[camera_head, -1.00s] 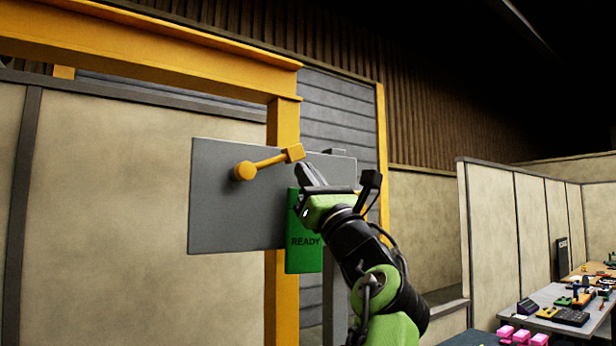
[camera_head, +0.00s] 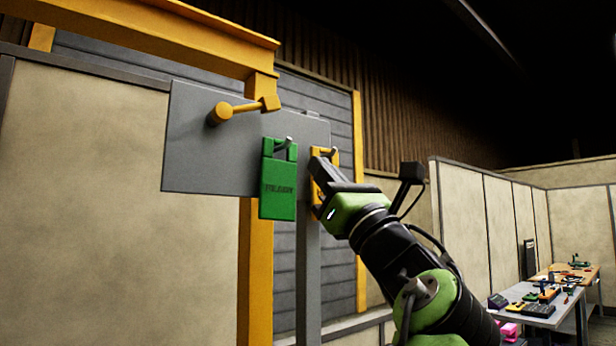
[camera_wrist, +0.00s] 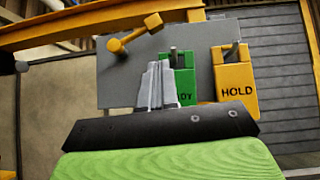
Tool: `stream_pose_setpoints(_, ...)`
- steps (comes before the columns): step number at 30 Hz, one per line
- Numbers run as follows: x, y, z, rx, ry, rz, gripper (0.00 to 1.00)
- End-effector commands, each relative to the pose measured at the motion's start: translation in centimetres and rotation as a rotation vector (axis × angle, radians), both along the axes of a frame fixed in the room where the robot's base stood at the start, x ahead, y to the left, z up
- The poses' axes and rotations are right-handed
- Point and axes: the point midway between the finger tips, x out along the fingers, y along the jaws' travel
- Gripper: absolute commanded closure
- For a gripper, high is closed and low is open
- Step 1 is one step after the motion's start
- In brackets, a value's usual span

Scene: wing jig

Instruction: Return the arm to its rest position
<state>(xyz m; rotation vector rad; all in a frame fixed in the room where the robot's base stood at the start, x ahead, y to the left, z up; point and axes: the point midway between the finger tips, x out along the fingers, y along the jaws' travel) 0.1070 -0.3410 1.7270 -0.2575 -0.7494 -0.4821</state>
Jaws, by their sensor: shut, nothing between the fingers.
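My gripper (camera_head: 318,165) is at the right part of the grey panel in the head view, in front of the yellow tag. Its fingers (camera_wrist: 158,86) are together and empty in the wrist view, in front of the panel and partly covering the green tag. My arm reaches up from the lower right of the head view.
The grey panel (camera_head: 200,150) carries a yellow lever (camera_head: 243,108), a green tag (camera_head: 278,190) on a peg and a yellow HOLD tag (camera_wrist: 236,75) on another. A yellow gantry post (camera_head: 257,270) stands behind. Tables with tools (camera_head: 525,293) stand at the right.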

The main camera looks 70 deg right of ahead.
Motion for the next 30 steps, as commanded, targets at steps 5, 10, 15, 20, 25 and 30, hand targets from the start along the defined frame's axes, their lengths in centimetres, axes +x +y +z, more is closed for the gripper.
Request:
stream_pose_setpoints(5, -0.4, 0.2, -0.3, -0.001, 0.000, 0.001, 1.00)
stream_pose_setpoints(10, -0.3, 0.2, -0.2, 0.000, 0.000, 0.001, 1.00)
stream_pose_setpoints(15, -0.4, 0.2, -0.1, 0.013, -0.013, 0.011, 1.00)
stream_pose_setpoints(20, -0.3, -0.1, 0.4, 0.354, -0.298, 0.264, 1.00)
stream_pose_setpoints(25, 7.0, -0.8, -8.0, 1.191, -0.670, 0.748, 1.00)
stream_pose_setpoints(30, 15.3, 4.9, -19.0, 1.888, -0.781, 0.897, 1.00)
